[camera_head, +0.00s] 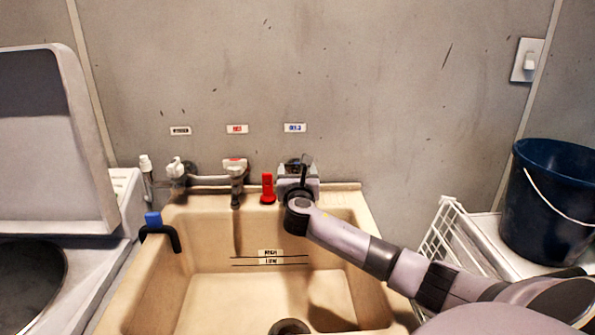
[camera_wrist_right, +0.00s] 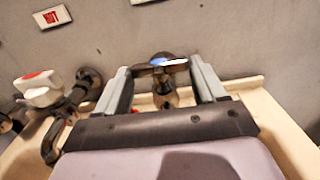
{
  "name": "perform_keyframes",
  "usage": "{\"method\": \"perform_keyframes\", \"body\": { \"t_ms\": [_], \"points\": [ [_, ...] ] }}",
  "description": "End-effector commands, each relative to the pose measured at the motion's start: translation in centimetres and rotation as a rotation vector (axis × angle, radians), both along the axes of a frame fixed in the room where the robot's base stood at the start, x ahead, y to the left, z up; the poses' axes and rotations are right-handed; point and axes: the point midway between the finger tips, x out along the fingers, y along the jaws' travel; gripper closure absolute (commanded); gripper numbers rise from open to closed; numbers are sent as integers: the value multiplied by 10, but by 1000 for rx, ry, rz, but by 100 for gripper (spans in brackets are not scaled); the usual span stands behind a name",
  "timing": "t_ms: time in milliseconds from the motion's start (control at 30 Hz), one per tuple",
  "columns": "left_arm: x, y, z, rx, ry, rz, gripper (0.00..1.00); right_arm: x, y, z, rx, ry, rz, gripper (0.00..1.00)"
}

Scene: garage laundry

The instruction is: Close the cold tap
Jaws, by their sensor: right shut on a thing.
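The cold tap (camera_wrist_right: 168,66) has a dark metal body and a handle with a blue mark on top. It is on the back wall, under the blue-lettered label (camera_head: 294,128). My right gripper (camera_wrist_right: 160,68) is shut on the tap's handle, with one grey finger on each side of it. In the head view my right gripper hides most of the cold tap. How far the handle is turned cannot be told. My left gripper is not in view.
The red-marked hot tap (camera_head: 235,166) is left of the cold tap, and a red object (camera_head: 268,188) stands between them on the rim of the beige sink (camera_head: 345,188). A blue bucket (camera_head: 545,205) is at right. The washer lid (camera_head: 50,140) stands open at left.

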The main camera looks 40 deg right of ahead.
Motion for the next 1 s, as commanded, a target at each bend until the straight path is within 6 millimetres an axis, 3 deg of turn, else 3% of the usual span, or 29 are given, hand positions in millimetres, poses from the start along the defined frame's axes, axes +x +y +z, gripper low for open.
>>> {"method": "perform_keyframes", "body": {
  "t_ms": [67,100,133,167,567,1000],
  "points": [
    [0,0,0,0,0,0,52,0,0,0,0,0,-1,60],
    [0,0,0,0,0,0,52,0,-1,0,0,0,-1,17],
    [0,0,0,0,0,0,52,0,-1,0,0,0,-1,7],
    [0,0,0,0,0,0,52,0,-1,0,0,0,-1,4],
    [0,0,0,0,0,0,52,-4,3,0,0,0,1,4],
    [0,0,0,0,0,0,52,-43,38,0,0,0,3,4]
  ]
}}
